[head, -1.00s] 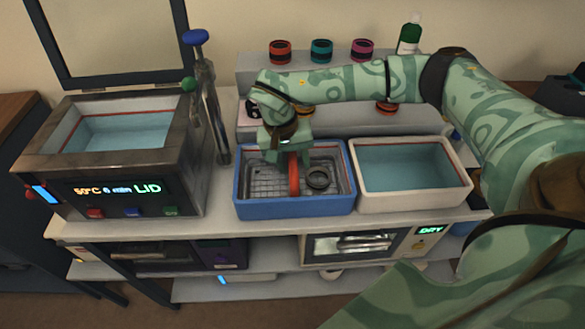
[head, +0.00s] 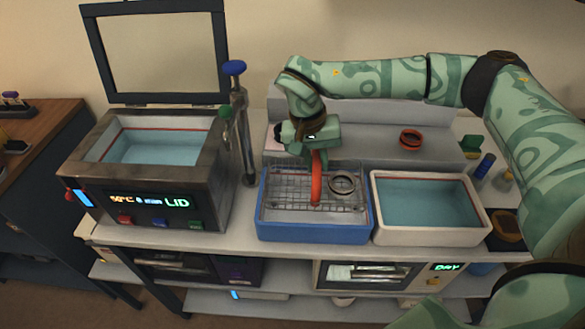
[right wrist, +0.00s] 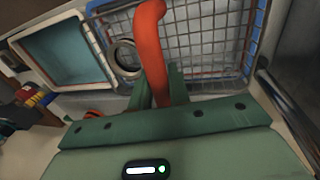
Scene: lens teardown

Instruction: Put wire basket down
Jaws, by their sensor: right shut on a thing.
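The wire basket (head: 285,186) is a grey mesh with a tall orange-red handle (head: 316,178). It hangs level over the blue tub (head: 312,231), its lower part within the tub's outline. A dark ring (head: 341,183) lies in the basket, right of the handle. My right gripper (head: 315,149) is shut on the handle's top. In the right wrist view, the handle (right wrist: 150,45) rises between the fingers (right wrist: 160,88), with the mesh (right wrist: 205,40) and ring (right wrist: 125,58) beyond. How far the basket is from the tub floor is hard to tell. My left gripper is out of view.
A white tub (head: 430,237) of bluish liquid stands right beside the blue tub. A heated bath (head: 150,190) with a raised lid (head: 155,50) stands left, a metal post (head: 241,130) between. An orange-banded ring (head: 410,139) sits on the back shelf.

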